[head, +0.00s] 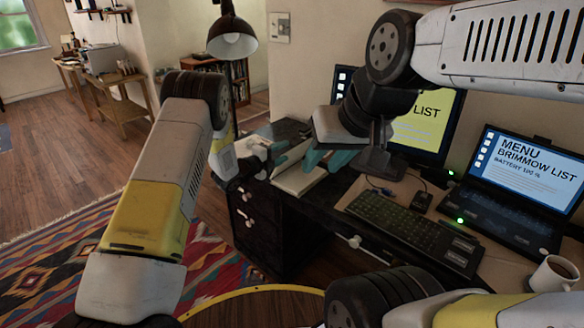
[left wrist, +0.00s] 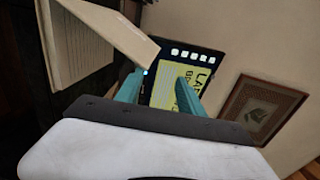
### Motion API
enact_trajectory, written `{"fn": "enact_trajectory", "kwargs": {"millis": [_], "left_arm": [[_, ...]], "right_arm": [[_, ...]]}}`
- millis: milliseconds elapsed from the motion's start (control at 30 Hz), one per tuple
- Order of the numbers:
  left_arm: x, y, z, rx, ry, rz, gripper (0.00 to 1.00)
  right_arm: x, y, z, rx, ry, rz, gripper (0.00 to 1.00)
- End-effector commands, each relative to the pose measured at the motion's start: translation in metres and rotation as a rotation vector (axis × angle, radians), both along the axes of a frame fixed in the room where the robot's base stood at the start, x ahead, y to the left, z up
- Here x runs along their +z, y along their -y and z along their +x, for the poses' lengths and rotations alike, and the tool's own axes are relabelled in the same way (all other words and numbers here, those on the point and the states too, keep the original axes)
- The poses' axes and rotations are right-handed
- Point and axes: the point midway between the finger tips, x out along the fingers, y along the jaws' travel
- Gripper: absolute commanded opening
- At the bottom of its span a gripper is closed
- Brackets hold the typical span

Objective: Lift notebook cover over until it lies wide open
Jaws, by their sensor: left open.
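The notebook (head: 301,180) lies on the dark desk, partly behind my grippers in the head view. In the left wrist view its lined page (left wrist: 72,50) shows at the upper left, and the pale cover (left wrist: 118,32) stands tilted up from it, partly open. My left gripper (head: 278,153) is beside the notebook on its left. Its teal fingers (left wrist: 158,92) are apart with nothing between them, and the cover's corner is close to the left finger. My right gripper (head: 327,160) hangs over the notebook's right side, its teal fingers apart; no held object is visible.
A keyboard (head: 398,222), a laptop (head: 528,170), a monitor (head: 425,125) and a mug (head: 554,273) stand to the right of the notebook. A lamp (head: 232,40) hangs behind. Open floor and a patterned rug (head: 60,265) lie at the left.

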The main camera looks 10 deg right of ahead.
Motion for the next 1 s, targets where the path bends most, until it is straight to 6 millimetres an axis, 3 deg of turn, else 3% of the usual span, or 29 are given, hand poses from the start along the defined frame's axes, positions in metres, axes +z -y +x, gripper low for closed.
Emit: {"fn": "enact_trajectory", "kwargs": {"millis": [1000], "left_arm": [[0.010, -0.014, 0.017, 0.000, 0.000, 0.000, 0.45]], "right_arm": [[0.000, 0.000, 0.000, 0.000, 0.000, 0.000, 0.36]]}}
